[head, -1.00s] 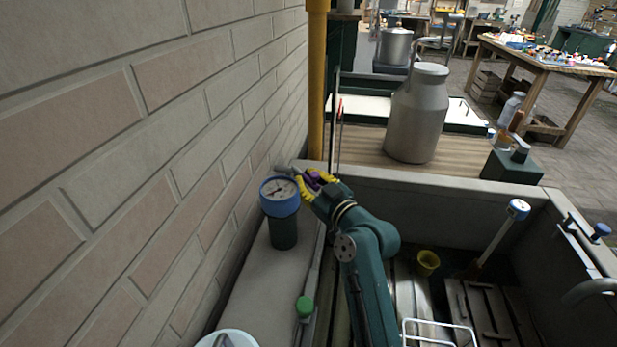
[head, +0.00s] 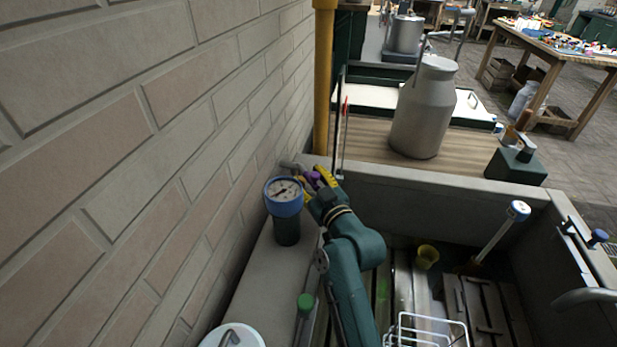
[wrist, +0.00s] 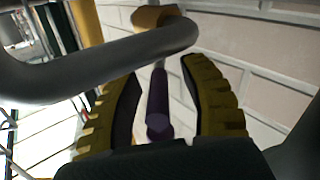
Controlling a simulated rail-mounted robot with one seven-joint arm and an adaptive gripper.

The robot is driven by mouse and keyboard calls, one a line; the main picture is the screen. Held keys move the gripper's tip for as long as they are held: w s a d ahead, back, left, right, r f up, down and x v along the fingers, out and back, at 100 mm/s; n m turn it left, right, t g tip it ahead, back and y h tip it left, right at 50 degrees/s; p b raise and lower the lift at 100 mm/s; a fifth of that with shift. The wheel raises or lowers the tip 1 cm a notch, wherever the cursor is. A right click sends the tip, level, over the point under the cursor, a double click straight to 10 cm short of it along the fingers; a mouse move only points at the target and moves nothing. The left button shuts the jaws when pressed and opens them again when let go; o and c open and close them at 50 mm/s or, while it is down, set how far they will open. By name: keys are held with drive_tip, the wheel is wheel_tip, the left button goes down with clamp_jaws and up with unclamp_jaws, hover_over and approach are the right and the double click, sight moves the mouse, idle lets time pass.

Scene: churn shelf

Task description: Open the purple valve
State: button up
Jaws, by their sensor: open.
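The purple valve (head: 313,178) is by the brick wall, just behind the gauge, mostly hidden by my gripper. In the wrist view its purple handle (wrist: 157,110) is a slim bar with a rounded near end. My gripper (head: 316,182) has yellow ribbed fingers and is open. In the wrist view the fingers (wrist: 162,78) stand on either side of the handle, with visible gaps, so they straddle it without gripping. Whether the handle's near end touches the palm cannot be told.
A bent grey pipe (wrist: 90,68) crosses close above the fingers in the wrist view. A blue-rimmed gauge (head: 285,192) stands close left of my gripper. A metal churn (head: 424,110) stands beyond the trough.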

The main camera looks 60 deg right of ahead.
drive_tip(key=v, duration=1.2)
